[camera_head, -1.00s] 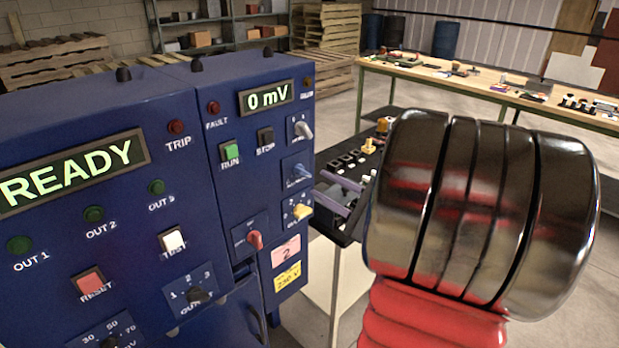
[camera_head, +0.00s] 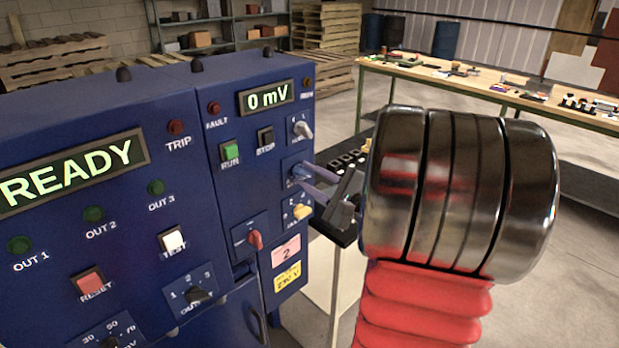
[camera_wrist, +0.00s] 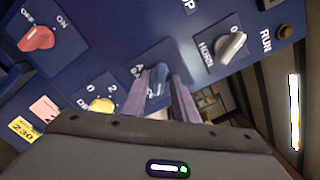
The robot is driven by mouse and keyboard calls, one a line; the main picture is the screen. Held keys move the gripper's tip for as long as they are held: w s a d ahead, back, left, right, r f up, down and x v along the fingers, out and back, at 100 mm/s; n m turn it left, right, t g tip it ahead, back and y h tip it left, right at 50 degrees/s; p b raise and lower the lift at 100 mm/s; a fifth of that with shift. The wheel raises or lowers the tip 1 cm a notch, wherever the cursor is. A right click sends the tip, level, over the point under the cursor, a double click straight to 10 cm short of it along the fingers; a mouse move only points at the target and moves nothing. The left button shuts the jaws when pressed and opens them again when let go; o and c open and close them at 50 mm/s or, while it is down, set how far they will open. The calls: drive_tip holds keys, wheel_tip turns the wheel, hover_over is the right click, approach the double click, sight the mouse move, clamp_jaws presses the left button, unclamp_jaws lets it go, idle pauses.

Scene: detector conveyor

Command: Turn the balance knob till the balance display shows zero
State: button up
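The balance knob (camera_wrist: 158,80) is blue and sits on a blue plate on the right cabinet's front; its label is partly hidden. My gripper (camera_wrist: 160,76) has its two purple-grey fingers on either side of it in the wrist view, with a gap visible at the right finger. In the head view my gripper (camera_head: 310,179) reaches the knob's plate from the right, and its fingers partly cover the knob (camera_head: 297,173). The display (camera_head: 266,97) above reads 0 mV in green.
A grey selector knob (camera_head: 303,130) is just above and a yellow knob (camera_head: 301,212) just below. A red switch (camera_head: 255,240) is lower left. The RUN button (camera_head: 230,154) and STOP button (camera_head: 265,140) are up left. A workbench (camera_head: 480,83) stands behind.

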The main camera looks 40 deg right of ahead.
drive_tip(key=c, duration=0.5)
drive_tip(key=shift+f+n, duration=0.1)
drive_tip(key=shift+n, duration=0.4)
drive_tip(key=o, duration=0.7)
drive_tip(key=shift+s+d, duration=0.15)
drive_tip(key=shift+s, duration=6.8)
